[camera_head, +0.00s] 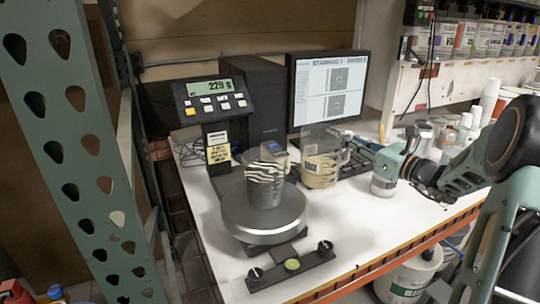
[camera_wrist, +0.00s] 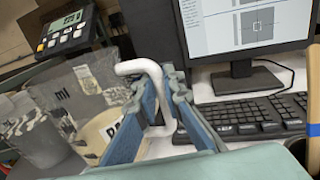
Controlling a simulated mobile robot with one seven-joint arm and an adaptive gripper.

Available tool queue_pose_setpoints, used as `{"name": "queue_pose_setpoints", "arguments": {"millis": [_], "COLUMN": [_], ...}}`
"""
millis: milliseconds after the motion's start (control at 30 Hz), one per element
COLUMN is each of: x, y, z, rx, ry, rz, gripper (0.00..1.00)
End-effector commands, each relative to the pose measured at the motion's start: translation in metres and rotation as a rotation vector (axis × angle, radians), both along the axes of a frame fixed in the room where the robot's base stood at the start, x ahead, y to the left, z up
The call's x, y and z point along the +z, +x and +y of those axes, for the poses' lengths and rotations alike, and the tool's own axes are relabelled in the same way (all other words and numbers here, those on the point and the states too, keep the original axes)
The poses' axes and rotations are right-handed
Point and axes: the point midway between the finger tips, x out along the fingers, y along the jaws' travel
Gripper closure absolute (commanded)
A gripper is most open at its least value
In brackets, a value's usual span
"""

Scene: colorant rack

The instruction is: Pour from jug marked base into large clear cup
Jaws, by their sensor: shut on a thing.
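The jug marked base (camera_head: 321,168) is clear, with beige liquid low inside and a dark label. It looks near upright, just right of the cup; I cannot tell whether it touches the table. My gripper (camera_head: 352,149) is shut on its pale handle (camera_wrist: 150,72), on the jug's right side. In the wrist view the fingers (camera_wrist: 163,112) stand either side of the handle. The large clear cup (camera_head: 264,190) stands upright on the round scale pan (camera_head: 238,225). It bears dark and light streaks.
The scale's display (camera_head: 214,87) reads about 229 g on a post behind the pan. A monitor (camera_head: 328,88) and keyboard (camera_wrist: 240,120) stand behind the jug. White table is clear at front right.

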Motion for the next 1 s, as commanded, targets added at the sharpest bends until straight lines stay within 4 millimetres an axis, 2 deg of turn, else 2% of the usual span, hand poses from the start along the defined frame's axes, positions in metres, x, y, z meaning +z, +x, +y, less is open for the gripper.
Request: {"name": "queue_pose_setpoints", "arguments": {"millis": [167, 533, 1000], "x": [0.010, 0.050, 0.050], "y": [0.000, 0.000, 0.000], "z": [0.001, 0.001, 0.001], "rx": [0.001, 0.001, 0.001], "ry": [0.015, 0.013, 0.013], "rz": [0.003, 0.002, 0.004], "gripper": [1.00, 1.00, 1.00]}}
